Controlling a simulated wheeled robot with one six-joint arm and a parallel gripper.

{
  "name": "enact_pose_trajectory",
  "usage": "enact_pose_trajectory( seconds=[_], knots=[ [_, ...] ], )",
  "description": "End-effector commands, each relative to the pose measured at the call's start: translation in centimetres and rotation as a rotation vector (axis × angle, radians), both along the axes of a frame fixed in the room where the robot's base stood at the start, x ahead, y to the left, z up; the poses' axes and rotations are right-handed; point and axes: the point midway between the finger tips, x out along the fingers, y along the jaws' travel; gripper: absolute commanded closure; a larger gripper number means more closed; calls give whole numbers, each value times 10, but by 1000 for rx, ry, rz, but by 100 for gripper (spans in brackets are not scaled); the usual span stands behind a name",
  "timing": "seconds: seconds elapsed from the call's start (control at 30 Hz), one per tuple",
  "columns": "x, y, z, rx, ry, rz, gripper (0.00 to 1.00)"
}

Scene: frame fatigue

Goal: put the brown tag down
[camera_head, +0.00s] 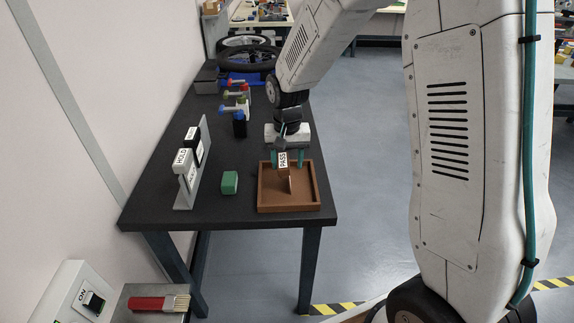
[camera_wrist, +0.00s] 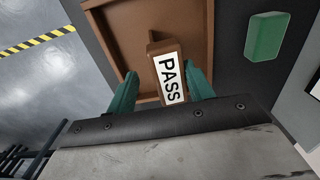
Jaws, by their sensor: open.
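The brown tag (camera_head: 283,161) with a white PASS label stands in the brown tray (camera_head: 290,208) on the dark bench. In the wrist view the tag (camera_wrist: 169,78) shows between the green fingers of my gripper (camera_wrist: 162,92). My gripper (camera_head: 287,158) is open, with a finger on either side of the tag and visible gaps beside it. The tray (camera_wrist: 118,22) lies beyond the fingers in the wrist view. The tag's lower end is partly hidden there.
A green block (camera_head: 229,182) lies left of the tray; it also shows in the wrist view (camera_wrist: 266,37). A grey rack (camera_head: 192,185) holds white-labelled tags, one reading HOLD. Coloured-handled tools (camera_head: 238,100) and wheels stand farther back. The bench's right edge is close to the tray.

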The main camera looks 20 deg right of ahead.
Motion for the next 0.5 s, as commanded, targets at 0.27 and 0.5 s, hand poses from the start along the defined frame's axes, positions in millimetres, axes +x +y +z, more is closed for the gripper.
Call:
enact_pose_trajectory(
  seconds=[0.27, 0.5],
  knots=[
    [1, 0, 62, 1, -4, 0, 48],
    [0, 0, 96, 0, -2, 0, 48]
  ],
)
